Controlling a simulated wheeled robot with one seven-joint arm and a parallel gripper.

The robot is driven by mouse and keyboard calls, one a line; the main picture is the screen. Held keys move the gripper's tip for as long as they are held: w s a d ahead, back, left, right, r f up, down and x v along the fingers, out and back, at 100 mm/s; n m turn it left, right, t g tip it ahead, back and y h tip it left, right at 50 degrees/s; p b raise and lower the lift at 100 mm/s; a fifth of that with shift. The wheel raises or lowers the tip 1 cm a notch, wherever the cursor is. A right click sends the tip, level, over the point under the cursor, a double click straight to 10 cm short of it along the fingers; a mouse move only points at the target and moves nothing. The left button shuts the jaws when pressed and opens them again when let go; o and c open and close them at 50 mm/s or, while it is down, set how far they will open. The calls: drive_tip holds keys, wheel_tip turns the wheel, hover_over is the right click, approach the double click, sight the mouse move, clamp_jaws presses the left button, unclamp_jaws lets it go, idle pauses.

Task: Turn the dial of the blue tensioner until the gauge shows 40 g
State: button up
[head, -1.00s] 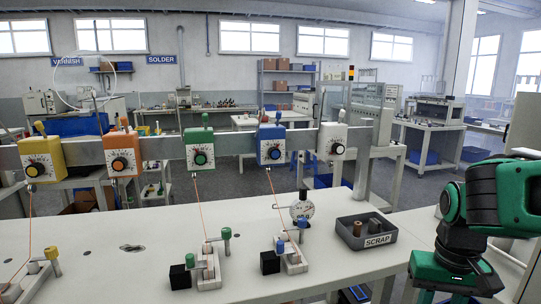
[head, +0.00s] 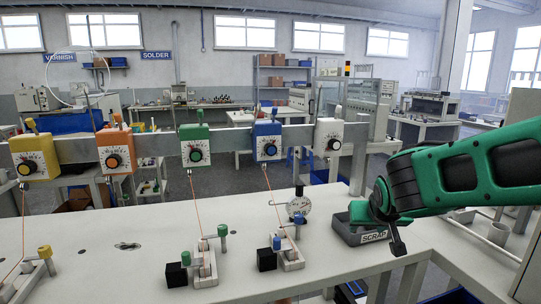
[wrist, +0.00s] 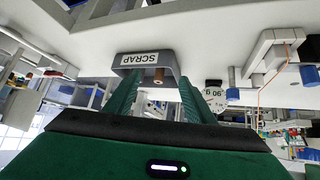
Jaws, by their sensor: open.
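The blue tensioner (head: 267,129) hangs on the metal rail, with its black dial (head: 270,150) facing me. An orange thread runs from it down to a small fixture with a blue knob (head: 277,243) on the bench. A round white gauge (head: 298,207) stands beside that thread; its pointer is too small to read. The gauge also shows in the wrist view (wrist: 214,98), partly behind a finger. My gripper (wrist: 158,82) is open and empty in the wrist view, its green fingers toward the scrap tray. It is well right of the blue tensioner and apart from it.
Yellow (head: 35,156), orange (head: 115,150), green (head: 195,146) and white (head: 329,135) tensioners share the rail (head: 232,139). The scrap tray (head: 372,238) sits on the bench under my arm. The left middle of the bench is mostly clear.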

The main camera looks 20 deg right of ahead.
drive_tip(key=w+a+r+n+t+y, duration=0.1)
drive_tip(key=w+a+r+n+t, duration=0.1)
drive_tip(key=w+a+r+t, duration=0.65)
drive_tip(key=n+t+y, duration=0.2)
drive_tip(key=y, duration=0.1)
approach(271, 151)
drive_tip(key=w, duration=0.9)
drive_tip(key=shift+w+d+r, duration=0.1)
drive_tip(key=shift+w+r, duration=0.05)
drive_tip(key=c, duration=1.1)
